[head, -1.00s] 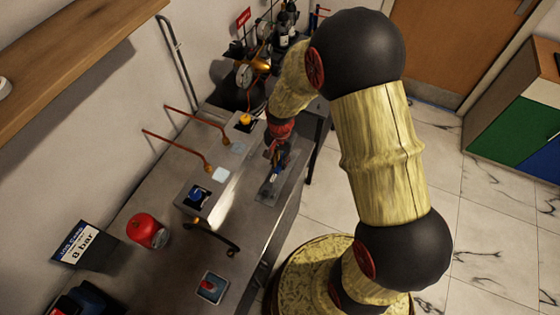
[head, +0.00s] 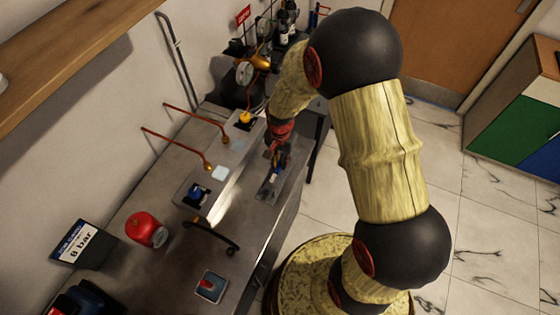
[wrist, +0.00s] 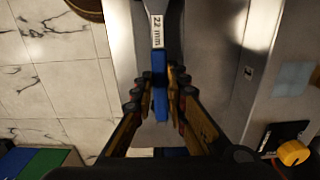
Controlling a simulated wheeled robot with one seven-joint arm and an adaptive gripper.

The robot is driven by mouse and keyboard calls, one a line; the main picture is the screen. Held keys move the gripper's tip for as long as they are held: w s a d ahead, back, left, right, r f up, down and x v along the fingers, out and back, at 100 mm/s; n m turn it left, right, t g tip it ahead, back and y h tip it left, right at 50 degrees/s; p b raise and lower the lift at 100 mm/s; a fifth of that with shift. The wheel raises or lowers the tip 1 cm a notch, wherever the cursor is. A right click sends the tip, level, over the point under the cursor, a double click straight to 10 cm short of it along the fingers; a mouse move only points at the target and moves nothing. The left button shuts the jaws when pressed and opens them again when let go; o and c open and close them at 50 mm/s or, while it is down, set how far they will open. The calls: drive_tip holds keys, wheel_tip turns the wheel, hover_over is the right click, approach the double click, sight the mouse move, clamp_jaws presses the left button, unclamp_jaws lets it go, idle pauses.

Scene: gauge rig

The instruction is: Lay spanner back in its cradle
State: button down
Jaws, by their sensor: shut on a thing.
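The spanner (wrist: 159,66) has a blue grip and a white "22 mm" label, and shows in the wrist view between the fingers. My gripper (wrist: 158,84) is shut on the blue grip. In the head view, my gripper (head: 275,160) is over the right edge of the bench, and a bit of the blue spanner (head: 274,178) shows below it. A flat grey tray (head: 266,196), which looks like the cradle, lies under the spanner. I cannot tell whether the spanner touches it. The spanner's upper end runs out of the wrist view.
On the bench are a metal block (head: 222,185) with a blue knob (head: 198,191) and yellow knob (head: 245,117), a bent dark lever (head: 213,234), a red round object (head: 146,229) and a red switch (head: 210,286). Gauges (head: 244,73) stand behind. The floor at right is clear.

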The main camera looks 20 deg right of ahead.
drive_tip(key=shift+f, duration=0.1)
drive_tip(key=c, duration=1.7)
unclamp_jaws()
wheel_tip(320, 180, up, 12)
